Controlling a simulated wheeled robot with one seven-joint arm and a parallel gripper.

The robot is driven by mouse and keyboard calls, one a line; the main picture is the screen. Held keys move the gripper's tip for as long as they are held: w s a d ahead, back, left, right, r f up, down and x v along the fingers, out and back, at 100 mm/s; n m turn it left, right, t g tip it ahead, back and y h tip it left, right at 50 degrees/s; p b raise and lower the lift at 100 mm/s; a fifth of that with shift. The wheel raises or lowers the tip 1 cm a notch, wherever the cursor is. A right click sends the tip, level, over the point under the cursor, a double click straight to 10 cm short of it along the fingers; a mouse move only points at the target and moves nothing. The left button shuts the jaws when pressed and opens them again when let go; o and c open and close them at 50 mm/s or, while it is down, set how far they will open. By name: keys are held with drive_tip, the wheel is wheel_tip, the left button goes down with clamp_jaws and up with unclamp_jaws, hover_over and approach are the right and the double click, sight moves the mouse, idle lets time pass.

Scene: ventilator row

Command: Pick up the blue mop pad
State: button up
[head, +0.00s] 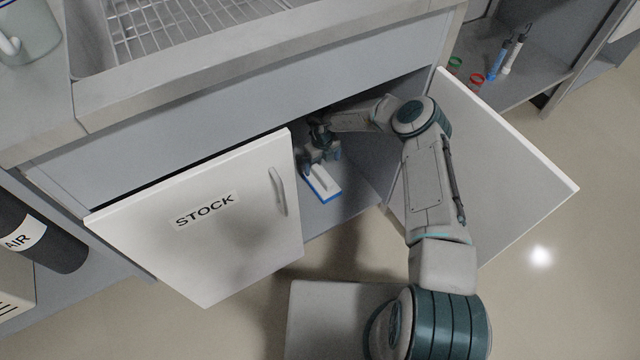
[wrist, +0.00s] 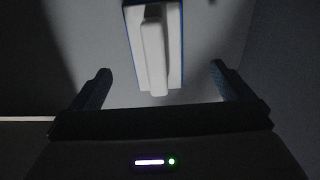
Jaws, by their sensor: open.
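The mop pad (head: 323,190) lies on the floor of the open cupboard under the counter. It is a flat blue-edged block with a white top and a raised white bar along its middle. My gripper (head: 324,160) is inside the cupboard, just behind and above the pad, and partly shaded. In the wrist view the pad (wrist: 154,50) sits at the top centre, ahead of the open fingers of my gripper (wrist: 162,82). Nothing is between the fingertips. The pad's far end is cut off by the top of the wrist view.
The cupboard's left door, marked STOCK (head: 205,215), and its right door (head: 500,165) both stand open beside my arm. A wire rack (head: 175,30) is in the sink above. A dark AIR cylinder (head: 35,235) stands at left. Tubes and small pots sit on a shelf (head: 525,80) at right.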

sight(321, 172)
wheel_tip(321, 172, down, 4)
drive_tip(key=shift+s+a+r+b, duration=0.1)
drive_tip(key=shift+b, duration=0.35)
drive_tip(key=f+b, duration=0.2)
drive_tip(key=f, duration=0.1)
drive_tip(key=f+b, duration=0.1)
drive_tip(key=f, duration=0.1)
drive_tip(key=shift+s, duration=0.3)
drive_tip(key=c, duration=1)
drive_tip(key=shift+c, duration=0.3)
wheel_tip(321, 172, up, 10)
drive_tip(key=p, duration=0.4)
drive_tip(key=shift+r+p, duration=0.1)
drive_tip(key=shift+p, duration=0.25)
